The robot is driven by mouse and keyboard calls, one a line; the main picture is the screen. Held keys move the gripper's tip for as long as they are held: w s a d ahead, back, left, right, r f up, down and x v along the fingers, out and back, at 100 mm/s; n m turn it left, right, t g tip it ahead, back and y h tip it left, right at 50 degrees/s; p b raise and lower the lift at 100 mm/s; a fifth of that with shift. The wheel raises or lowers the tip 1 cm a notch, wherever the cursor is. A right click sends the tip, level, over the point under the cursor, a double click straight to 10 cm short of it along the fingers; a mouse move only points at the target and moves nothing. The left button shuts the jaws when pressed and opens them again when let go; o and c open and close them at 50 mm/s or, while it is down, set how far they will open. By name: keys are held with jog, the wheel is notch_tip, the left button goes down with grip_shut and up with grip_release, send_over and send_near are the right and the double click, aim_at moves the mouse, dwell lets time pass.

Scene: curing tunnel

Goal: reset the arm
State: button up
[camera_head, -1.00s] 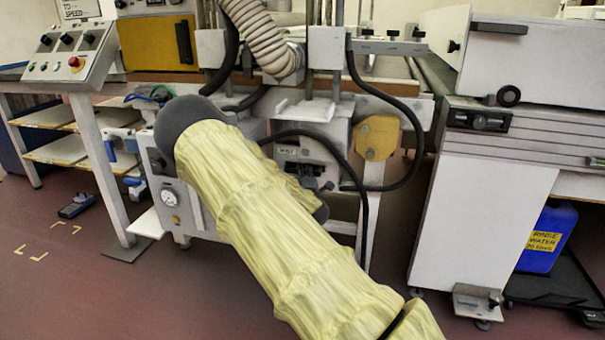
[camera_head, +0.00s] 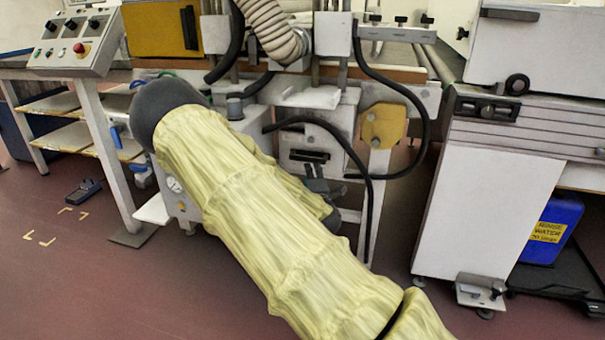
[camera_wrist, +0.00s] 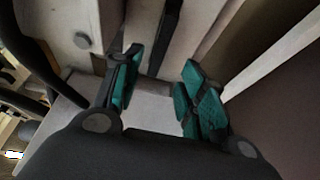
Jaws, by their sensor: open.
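My arm, in a pale yellow cover with a dark grey joint, reaches across the middle of the head view. My gripper (camera_wrist: 160,93) shows in the wrist view with its two teal-padded fingers apart and nothing between them. In the wrist view, pale machine panels and a dark bar lie beyond the fingers.
A grey machine with black hoses (camera_head: 375,130) stands close ahead. A control panel (camera_head: 78,42) is at the left, a white cabinet (camera_head: 480,220) at the right. A blue container (camera_head: 551,230) sits under the right bench. A handheld device (camera_head: 84,190) lies on the reddish floor.

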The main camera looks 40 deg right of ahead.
jog(key=s+a+f+m+g+y, duration=0.1)
jog(key=s+a+f+m+g, duration=0.15)
jog(key=s+f, duration=0.4)
jog(key=s+a+f+m+g+y, duration=0.15)
jog(key=s+a+f, duration=0.25)
jog(key=f, duration=0.6)
jog(key=s+a+f+m+g+y, duration=0.1)
jog(key=s+a+f+m+g, duration=0.25)
jog(key=f, duration=0.55)
jog(key=s+a+f+m+g+y, duration=0.1)
jog(key=s+a+f+g+y, duration=0.1)
jog(key=s+a+f, duration=0.4)
jog(key=s+a+f+m+g+y, duration=0.1)
jog(key=s+a+f+g, duration=0.1)
jog(key=s+a, duration=0.6)
jog(key=s+a+f+m+g+y, duration=0.1)
jog(key=s+a+f+g+y, duration=0.1)
jog(key=s+a+f, duration=0.5)
jog(key=s+a+r+m+g+y, duration=0.15)
jog(key=s+a+r, duration=0.35)
jog(key=s, duration=0.5)
notch_tip(320, 180, up, 30)
jog(key=p, duration=3.1)
jog(key=shift+w+a+p, duration=0.3)
jog(key=shift+w+p, duration=0.05)
jog(key=shift+p, duration=0.05)
